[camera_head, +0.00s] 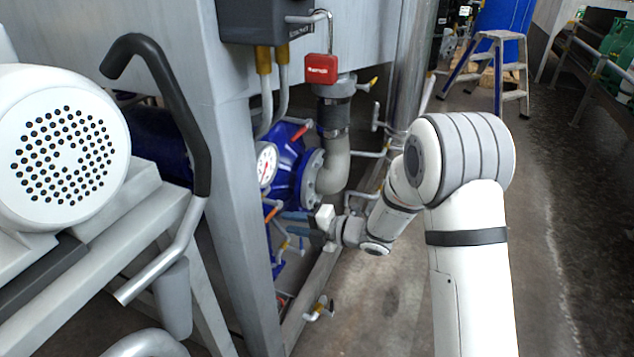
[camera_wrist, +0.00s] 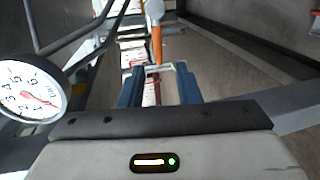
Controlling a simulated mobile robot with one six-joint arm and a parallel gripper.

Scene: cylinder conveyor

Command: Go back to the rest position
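My gripper (camera_head: 290,216) is in the middle of the head view, beside the blue pump (camera_head: 288,165) and its small valve handles. My white arm reaches down to it from the right. In the wrist view, the two blue fingers of my gripper (camera_wrist: 158,72) stand apart with a gap between them. I see nothing held in the gap. An orange handle (camera_wrist: 157,45) shows beyond the fingertips; I cannot tell whether it touches them.
A pressure gauge (camera_head: 266,165) is close to my gripper and also shows in the wrist view (camera_wrist: 30,92). A grey steel frame post (camera_head: 240,200) stands left of it. A red padlock-like box (camera_head: 321,69) hangs above. The floor (camera_head: 385,300) right of the frame is clear; a stepladder (camera_head: 498,60) stands behind.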

